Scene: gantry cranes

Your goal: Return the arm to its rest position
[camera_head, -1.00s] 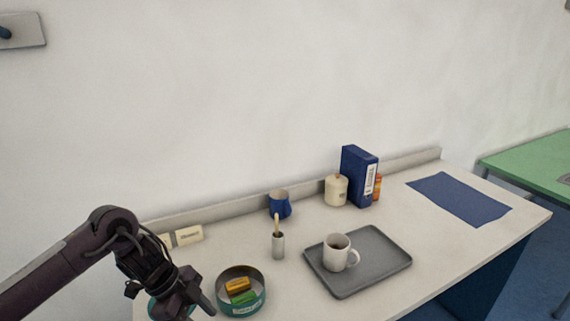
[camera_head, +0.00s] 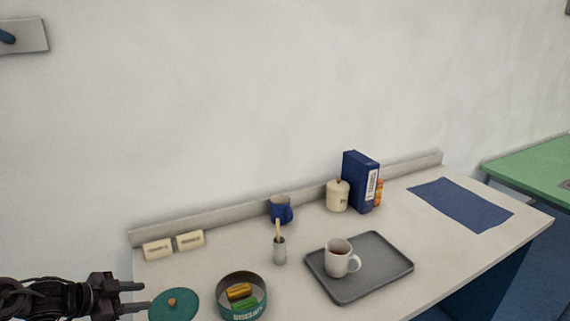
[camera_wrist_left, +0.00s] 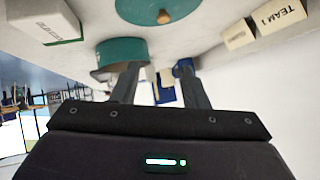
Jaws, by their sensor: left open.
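My left gripper (camera_head: 145,295) is low at the left of the head view, at the left end of the white table. Its two fingers point right, apart and empty, just left of a round teal lid (camera_head: 184,309) with an orange-brown knob. In the left wrist view, the spread fingers of my left gripper (camera_wrist_left: 158,72) have nothing between them held. The teal lid (camera_wrist_left: 135,8) shows there at the top and the round teal tin (camera_wrist_left: 118,50) lies beyond the fingers. My right gripper is not in view.
The teal tin (camera_head: 222,307) holds yellow and green blocks. A grey tray (camera_head: 385,270) bears a white mug (camera_head: 337,260). A grey holder (camera_head: 279,253), blue mug (camera_head: 280,212), cream jar (camera_head: 337,198), blue binder (camera_head: 355,180) and two label cards (camera_head: 190,240) stand behind. A blue mat (camera_head: 460,203) lies right.

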